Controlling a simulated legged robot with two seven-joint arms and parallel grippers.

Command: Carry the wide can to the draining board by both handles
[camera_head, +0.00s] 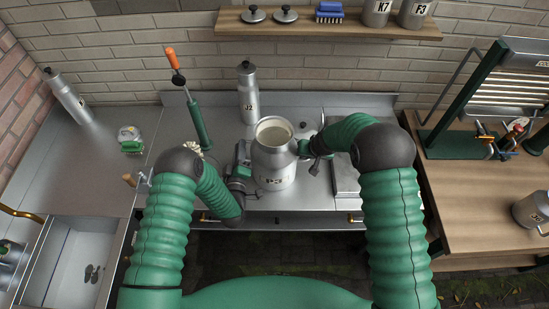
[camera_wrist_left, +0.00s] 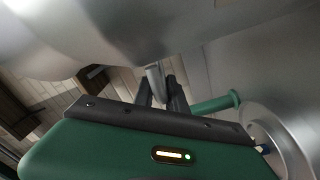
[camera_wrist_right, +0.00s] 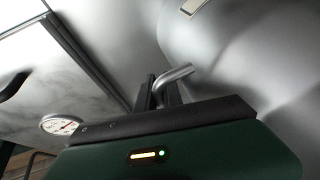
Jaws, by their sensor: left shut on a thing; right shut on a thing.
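The wide can (camera_head: 273,172), a grey metal churn with an open top and dark lettering, is upright at the middle of the steel worktop. I cannot tell whether its base touches the worktop. My left gripper (camera_head: 246,166) is at its left side, shut on one handle (camera_wrist_left: 155,84). My right gripper (camera_head: 303,149) is at its right side, shut on the other handle (camera_wrist_right: 175,76). The can's body fills much of both wrist views. The steel surface beside the sink at the left looks like the draining board (camera_head: 85,150).
A tall can marked J2 (camera_head: 248,98) stands close behind the wide can. A green tool with an orange handle (camera_head: 196,120) stands upright left of it. A green-and-white object (camera_head: 131,139) and a bottle-shaped can (camera_head: 68,97) occupy the left surface. The sink (camera_head: 75,262) is front left.

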